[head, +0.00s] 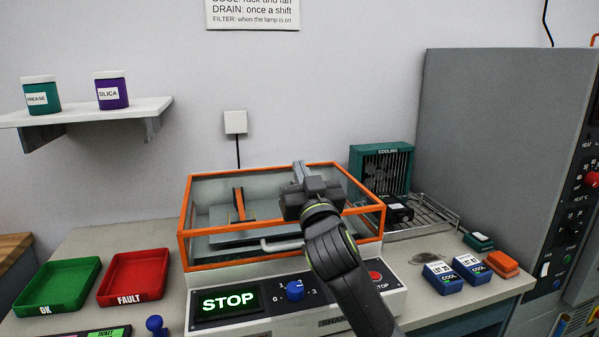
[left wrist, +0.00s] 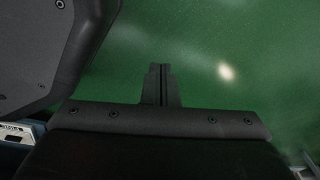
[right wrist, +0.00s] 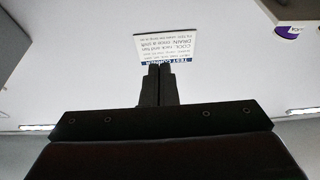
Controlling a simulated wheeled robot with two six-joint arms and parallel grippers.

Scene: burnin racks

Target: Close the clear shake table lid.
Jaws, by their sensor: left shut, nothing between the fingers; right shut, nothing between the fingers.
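The clear shake table lid (head: 205,250) is a see-through box with orange edges in the middle of the head view. It appears to be down, its front lower edge along the top of the shake table (head: 250,315). A pale bar handle (head: 280,246) is on its front, partly hidden by my right arm. My right gripper (head: 299,170) is shut and empty, in front of or above the lid; contact cannot be told. It also shows shut in the right wrist view (right wrist: 158,72). My left gripper (left wrist: 162,84) is shut and empty over a green surface, outside the head view.
A green OK tray (head: 58,283) and a red FAULT tray (head: 134,276) lie at left. A cooling fan unit (head: 381,168) and wire rack (head: 432,215) stand right of the lid. Blue lots (head: 442,276) sit at the right front, beside a large grey cabinet (head: 490,130).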

